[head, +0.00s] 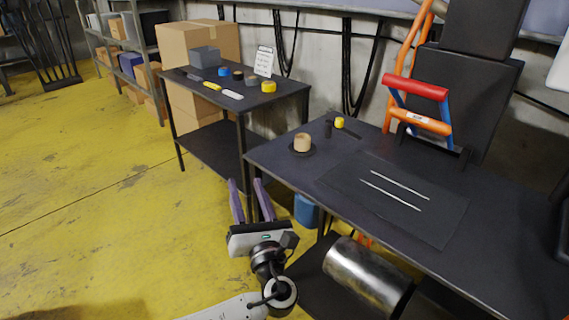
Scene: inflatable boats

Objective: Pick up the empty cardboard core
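The cardboard core is a short tan cylinder (302,142) standing upright on a dark round base (301,150) near the left corner of the dark right-hand table. My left gripper (250,186) is in front of this table's left end, below and left of the core. Its two purple fingers point up and stand apart with nothing between them. The gripper is clear of the core. My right gripper does not show.
The near table (480,239) also bears a dark mat (410,207) with two thin pale rods, a small yellow item (339,122) and a red-handled orange and blue frame (415,88). A metal cylinder (368,272) lies below. A second table (285,97) stands behind left. Yellow floor is open at left.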

